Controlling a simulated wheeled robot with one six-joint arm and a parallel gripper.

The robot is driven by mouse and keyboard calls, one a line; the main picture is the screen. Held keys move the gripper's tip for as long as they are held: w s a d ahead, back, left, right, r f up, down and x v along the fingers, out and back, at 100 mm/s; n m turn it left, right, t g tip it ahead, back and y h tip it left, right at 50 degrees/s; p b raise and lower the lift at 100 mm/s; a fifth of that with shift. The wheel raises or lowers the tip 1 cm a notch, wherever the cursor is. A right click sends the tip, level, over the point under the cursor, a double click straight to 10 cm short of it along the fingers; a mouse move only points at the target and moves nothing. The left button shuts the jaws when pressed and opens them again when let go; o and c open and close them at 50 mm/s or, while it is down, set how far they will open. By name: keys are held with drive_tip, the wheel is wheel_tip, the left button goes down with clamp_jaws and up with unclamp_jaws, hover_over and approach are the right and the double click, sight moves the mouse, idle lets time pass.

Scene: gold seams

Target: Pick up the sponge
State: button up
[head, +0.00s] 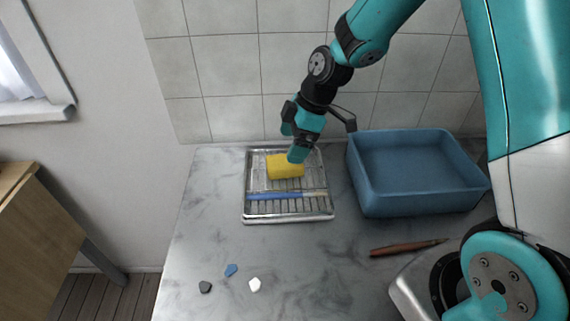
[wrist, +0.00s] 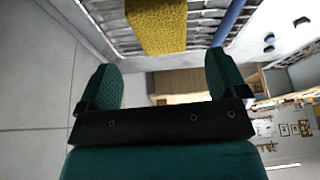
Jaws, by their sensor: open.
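The yellow sponge (head: 285,166) lies on a metal rack tray (head: 290,217) near the back of the counter. A blue-handled brush (head: 275,195) lies on the same tray, in front of the sponge. My gripper (head: 296,142) is above the back right part of the tray, close to the sponge, and covers a little of it in the head view. In the wrist view, the sponge (wrist: 157,25) is at the top, beyond the two fingers of my gripper (wrist: 162,80). The fingers are spread apart with nothing between them.
A blue basin (head: 418,205) stands right of the tray. A brown-handled tool (head: 402,249) lies in front of the basin. Dark (head: 205,287), blue (head: 231,270) and white (head: 254,284) shards lie at the front left. A tiled wall (head: 225,70) is behind; the middle front counter is clear.

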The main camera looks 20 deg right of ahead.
sight(281, 161)
drive_tip(key=x, duration=0.4)
drive_tip(key=p+x, duration=0.1)
drive_tip(key=x, duration=0.1)
drive_tip(key=shift+a+f, duration=0.15)
drive_tip(key=shift+a, duration=0.25)
drive_tip(key=shift+c, duration=0.2)
drive_tip(key=c, duration=0.9)
